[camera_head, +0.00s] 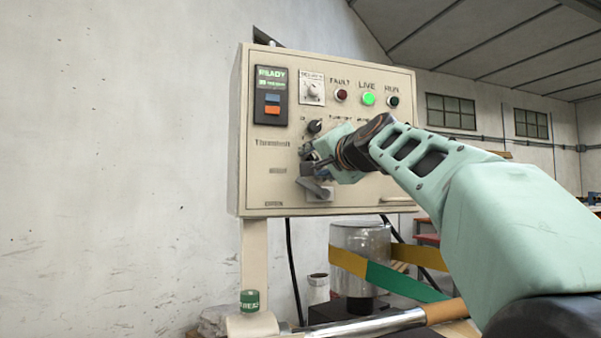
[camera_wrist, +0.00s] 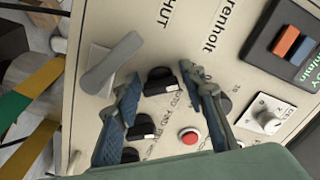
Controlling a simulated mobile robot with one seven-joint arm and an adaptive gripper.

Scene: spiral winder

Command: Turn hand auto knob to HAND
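The beige control panel (camera_head: 275,180) carries several black knobs. In the wrist view one black knob (camera_wrist: 160,80) lies between my fingers in the picture, its pointer ridge facing the camera. A second black knob (camera_wrist: 143,127) is below it, and another (camera_wrist: 130,155) is lower still. My gripper (camera_wrist: 160,75) is open, fingers either side of the upper knob; contact cannot be told. In the head view my gripper (camera_head: 310,161) is at the panel's lower middle and hides controls there.
A grey lever (camera_wrist: 112,62) sticks out beside the left finger; it also shows below my gripper (camera_head: 315,188). A red button (camera_wrist: 190,136) is near the right finger. The ready display (camera_head: 271,77), speed dial (camera_head: 312,88) and lit green LIVE lamp (camera_head: 368,99) are higher up.

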